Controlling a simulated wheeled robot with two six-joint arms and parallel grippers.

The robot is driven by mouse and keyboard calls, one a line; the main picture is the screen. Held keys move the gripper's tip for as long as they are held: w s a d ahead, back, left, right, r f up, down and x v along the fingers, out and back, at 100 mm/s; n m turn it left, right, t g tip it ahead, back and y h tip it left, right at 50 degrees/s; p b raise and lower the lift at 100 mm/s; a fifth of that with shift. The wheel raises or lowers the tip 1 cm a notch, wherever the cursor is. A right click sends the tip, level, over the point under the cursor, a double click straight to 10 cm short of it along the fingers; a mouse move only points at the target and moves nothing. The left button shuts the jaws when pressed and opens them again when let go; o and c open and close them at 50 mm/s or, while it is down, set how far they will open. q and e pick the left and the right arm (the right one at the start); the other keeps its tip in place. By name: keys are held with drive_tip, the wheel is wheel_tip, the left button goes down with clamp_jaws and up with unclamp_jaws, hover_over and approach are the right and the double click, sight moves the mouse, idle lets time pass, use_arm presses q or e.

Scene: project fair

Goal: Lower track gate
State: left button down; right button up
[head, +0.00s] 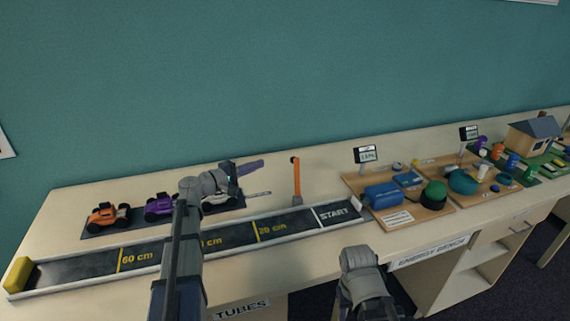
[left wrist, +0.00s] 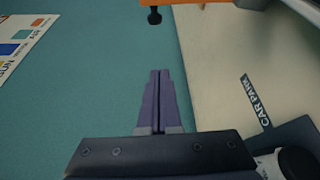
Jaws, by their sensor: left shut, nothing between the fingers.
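The track gate (head: 296,179) is an orange upright post behind the track (head: 185,243), near the START mark. In the left wrist view, an orange bar with a black knob (left wrist: 154,17) shows at the top edge, beyond the fingertips; it looks like part of the gate. My left gripper (head: 262,162) is left of the gate, above the back of the table, with its purple fingers pointing right towards it. In the left wrist view its fingers (left wrist: 160,73) are together and empty, apart from the knob. My right arm is at the bottom; its fingers do not show.
An orange car (head: 107,216) and a purple car (head: 159,207) stand on a dark strip behind the track, with a pale car beside them under my left arm. A yellow block (head: 20,274) is at the track's left end. Wooden trays (head: 398,217) with parts stand to the right.

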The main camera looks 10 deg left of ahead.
sight(296, 175)
use_arm(q)
drive_tip(key=r+x, duration=0.1)
drive_tip(key=x, duration=0.9)
drive_tip(key=shift+s+d+f, duration=0.1)
drive_tip(key=shift+s+d, duration=0.5)
drive_tip(key=shift+s, duration=0.25)
drive_tip(key=shift+s+d+f, duration=0.1)
drive_tip(key=shift+s+d, duration=0.45)
drive_tip(key=shift+s, duration=0.35)
drive_tip(key=shift+r, duration=0.1)
